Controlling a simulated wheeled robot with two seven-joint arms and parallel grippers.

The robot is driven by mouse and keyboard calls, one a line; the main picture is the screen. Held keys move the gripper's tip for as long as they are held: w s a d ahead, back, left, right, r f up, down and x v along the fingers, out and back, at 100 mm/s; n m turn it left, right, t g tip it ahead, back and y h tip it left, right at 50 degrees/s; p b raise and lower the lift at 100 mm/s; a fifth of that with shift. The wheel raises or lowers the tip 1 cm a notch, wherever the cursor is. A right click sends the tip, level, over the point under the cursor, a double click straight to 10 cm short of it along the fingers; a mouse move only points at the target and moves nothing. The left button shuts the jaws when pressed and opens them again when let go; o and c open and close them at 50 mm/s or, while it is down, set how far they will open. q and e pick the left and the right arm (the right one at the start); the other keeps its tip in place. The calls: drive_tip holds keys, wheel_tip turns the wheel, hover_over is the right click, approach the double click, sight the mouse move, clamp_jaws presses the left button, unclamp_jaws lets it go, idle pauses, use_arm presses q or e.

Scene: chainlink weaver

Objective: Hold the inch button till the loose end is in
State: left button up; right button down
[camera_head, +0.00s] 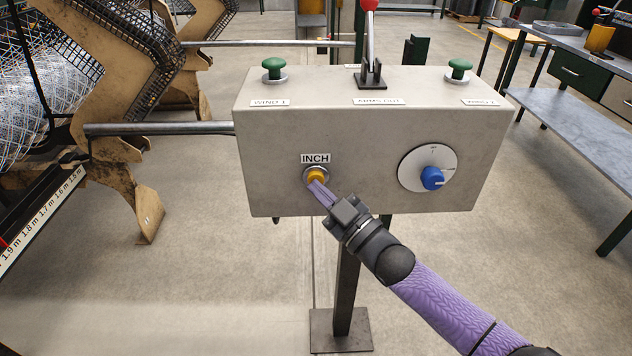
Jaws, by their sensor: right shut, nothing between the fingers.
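The yellow inch button (315,175) sits in a metal ring under the INCH label (315,158) on the front of a grey control box (370,120). My right gripper (313,184) is shut, with its purple fingertips at the lower edge of the button, seemingly touching it. I cannot tell how far the button is pressed. A roll of wire mesh (60,80) lies in the machine at the left. Its loose end cannot be made out. My left gripper is not in view.
The box carries a blue dial (432,178), two green buttons (273,68) (459,67) and a red-knobbed lever (370,40). A post (346,290) holds it up. A measuring scale (45,218) runs at the left. A workbench (580,80) stands right. Floor below is clear.

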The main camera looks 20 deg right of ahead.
use_arm(q)
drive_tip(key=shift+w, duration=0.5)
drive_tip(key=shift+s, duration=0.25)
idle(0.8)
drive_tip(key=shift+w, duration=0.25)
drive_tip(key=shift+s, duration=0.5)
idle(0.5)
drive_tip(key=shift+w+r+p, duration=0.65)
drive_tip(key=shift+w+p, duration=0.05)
drive_tip(key=shift+p, duration=0.05)
use_arm(e)
drive_tip(key=shift+s+a, duration=0.25)
drive_tip(key=shift+s, duration=0.6)
